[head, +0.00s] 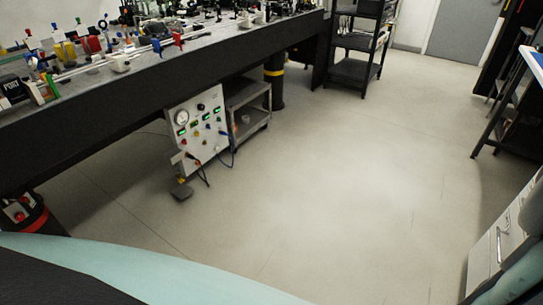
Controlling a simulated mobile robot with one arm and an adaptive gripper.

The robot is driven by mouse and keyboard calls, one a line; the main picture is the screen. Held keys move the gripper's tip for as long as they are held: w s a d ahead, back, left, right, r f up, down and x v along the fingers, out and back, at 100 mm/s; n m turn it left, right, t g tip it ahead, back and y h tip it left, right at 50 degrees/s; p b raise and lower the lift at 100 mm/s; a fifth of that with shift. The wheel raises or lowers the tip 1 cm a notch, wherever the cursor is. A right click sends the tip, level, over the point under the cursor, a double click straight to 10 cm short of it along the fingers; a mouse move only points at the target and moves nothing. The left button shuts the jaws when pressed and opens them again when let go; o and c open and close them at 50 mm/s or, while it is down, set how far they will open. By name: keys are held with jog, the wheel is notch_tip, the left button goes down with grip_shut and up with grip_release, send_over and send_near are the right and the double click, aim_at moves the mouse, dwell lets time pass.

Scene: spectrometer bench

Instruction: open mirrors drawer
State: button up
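A light grey drawer cabinet (483,268) stands at the lower right edge of the head view, cut off by the frame. A drawer front with a slim handle (499,244) shows on it, and the visible fronts look shut. I cannot read any label, so I cannot tell which drawer is the mirrors drawer. Rounded grey and teal parts, likely of my arm, cover part of the cabinet at the right edge. My gripper is not in view.
A long black optical bench (120,98) with many small mounts runs along the left. Under it stand a white instrument panel (198,130) with cables and a grey cart (250,105). A black shelf rack (355,70) stands at the back. The middle floor (330,190) is clear.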

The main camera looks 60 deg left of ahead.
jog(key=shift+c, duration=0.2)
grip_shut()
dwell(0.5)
